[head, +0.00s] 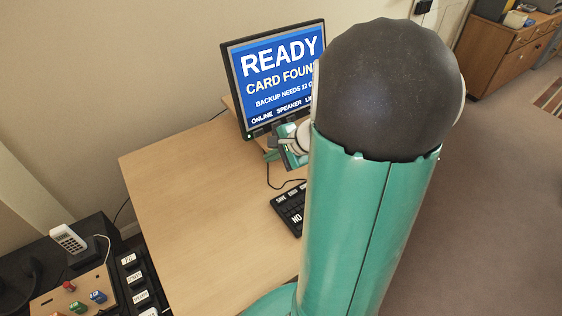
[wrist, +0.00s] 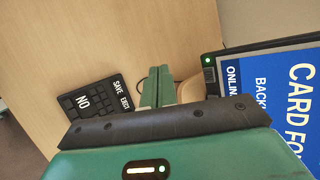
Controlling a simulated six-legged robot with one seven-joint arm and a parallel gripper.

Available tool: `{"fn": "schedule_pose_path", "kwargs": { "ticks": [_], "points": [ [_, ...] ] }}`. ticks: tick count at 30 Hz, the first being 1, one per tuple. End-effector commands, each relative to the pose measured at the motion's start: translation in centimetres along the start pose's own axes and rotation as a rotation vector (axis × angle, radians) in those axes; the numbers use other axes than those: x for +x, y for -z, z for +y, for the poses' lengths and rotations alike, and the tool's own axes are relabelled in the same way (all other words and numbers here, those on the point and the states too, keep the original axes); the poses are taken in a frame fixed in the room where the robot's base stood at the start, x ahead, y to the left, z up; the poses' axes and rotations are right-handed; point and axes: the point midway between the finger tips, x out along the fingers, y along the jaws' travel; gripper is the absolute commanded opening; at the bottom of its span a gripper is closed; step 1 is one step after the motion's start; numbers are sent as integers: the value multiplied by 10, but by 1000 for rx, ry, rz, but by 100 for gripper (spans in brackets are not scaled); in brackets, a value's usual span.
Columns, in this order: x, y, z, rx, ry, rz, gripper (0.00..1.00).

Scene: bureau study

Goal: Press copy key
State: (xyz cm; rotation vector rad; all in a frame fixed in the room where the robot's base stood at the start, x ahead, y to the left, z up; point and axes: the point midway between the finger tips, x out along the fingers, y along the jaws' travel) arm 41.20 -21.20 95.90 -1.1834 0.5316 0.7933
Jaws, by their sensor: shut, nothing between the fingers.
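A black keypad (wrist: 103,99) with white lettering lies on the desk, left of my gripper in the wrist view. I can read SAVE, NO and what looks like EJECT on it. No copy label is legible; the hood of my gripper covers its near edge. In the head view the keypad (head: 287,208) is partly hidden by my arm. My gripper's green fingers (wrist: 158,80) are shut and empty, apart from the keypad and between it and the monitor in the wrist view. In the head view my gripper (head: 291,157) shows partly, in front of the monitor.
The monitor (head: 274,75) stands at the desk's back, reading READY and CARD FOUND, partly cut off. The wooden desk (head: 190,200) is clear at left. At lower left are a white phone (head: 69,238), a box with coloured buttons (head: 75,292) and a black key strip (head: 133,279).

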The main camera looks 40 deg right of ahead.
Motion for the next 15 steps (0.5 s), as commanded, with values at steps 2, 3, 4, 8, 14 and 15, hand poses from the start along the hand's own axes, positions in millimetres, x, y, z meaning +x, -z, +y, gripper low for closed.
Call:
{"fn": "schedule_pose_path", "kwargs": {
  "ticks": [2, 3, 4, 8, 14, 15],
  "points": [
    [5, 48, 16, 186, 50, 43, 0],
    [6, 68, 23, 263, 76, 64, 0],
    [6, 81, 28, 315, 93, 77, 0],
    [6, 121, 47, 472, 148, 123, 0],
    [6, 138, 56, 537, 173, 145, 0],
    [6, 137, 55, 536, 173, 145, 0]
  ]
}}
